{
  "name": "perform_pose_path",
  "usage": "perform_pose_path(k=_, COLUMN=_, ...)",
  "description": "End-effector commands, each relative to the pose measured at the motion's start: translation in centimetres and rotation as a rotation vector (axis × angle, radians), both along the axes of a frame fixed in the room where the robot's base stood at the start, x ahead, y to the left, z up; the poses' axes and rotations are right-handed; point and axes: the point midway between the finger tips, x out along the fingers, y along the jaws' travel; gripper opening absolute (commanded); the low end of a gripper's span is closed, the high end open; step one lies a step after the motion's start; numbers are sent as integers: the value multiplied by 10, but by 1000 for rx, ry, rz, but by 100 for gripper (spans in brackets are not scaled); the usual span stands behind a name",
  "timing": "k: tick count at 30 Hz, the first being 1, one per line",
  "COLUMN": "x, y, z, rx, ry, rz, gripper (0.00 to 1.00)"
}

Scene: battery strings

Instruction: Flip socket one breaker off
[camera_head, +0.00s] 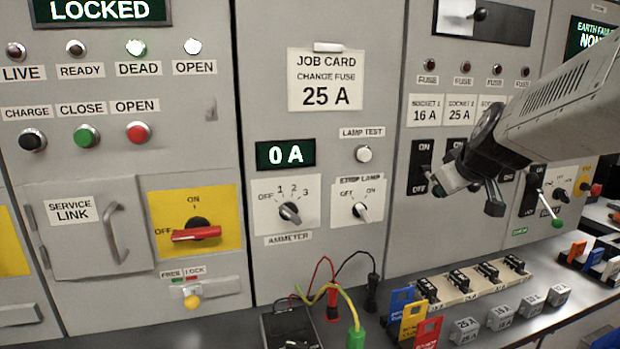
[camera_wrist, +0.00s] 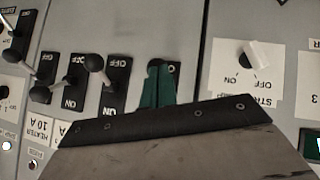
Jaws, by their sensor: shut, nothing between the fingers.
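The socket one breaker (camera_head: 420,160) is a black plate marked ON above and OFF below, under the "SOCKET 1 16 A" label (camera_head: 424,109). Its lever is not clearly visible behind my gripper. My gripper (camera_head: 447,180) is shut and empty, with its tip close to the lower right of that plate. In the wrist view, which is upside down, my shut green fingers (camera_wrist: 158,88) cover most of the same breaker (camera_wrist: 172,68). I cannot tell whether they touch its lever.
The neighbouring breaker (camera_wrist: 117,87) has a ball-ended lever (camera_wrist: 94,63) close beside my gripper. The strip lamp switch (camera_head: 360,211) is left of the breakers. Fuses, coloured tags and a meter (camera_head: 288,328) with leads occupy the shelf below.

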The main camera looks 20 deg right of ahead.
Motion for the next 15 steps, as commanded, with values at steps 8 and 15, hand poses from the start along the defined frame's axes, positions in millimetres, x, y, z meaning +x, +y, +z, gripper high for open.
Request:
perform_pose_path(k=8, x=-7, y=5, z=17, rx=-2, ry=-3, rz=-1, gripper=0)
perform_pose_path(k=15, x=-45, y=19, z=42, rx=-1, ry=-4, rz=-8, gripper=0)
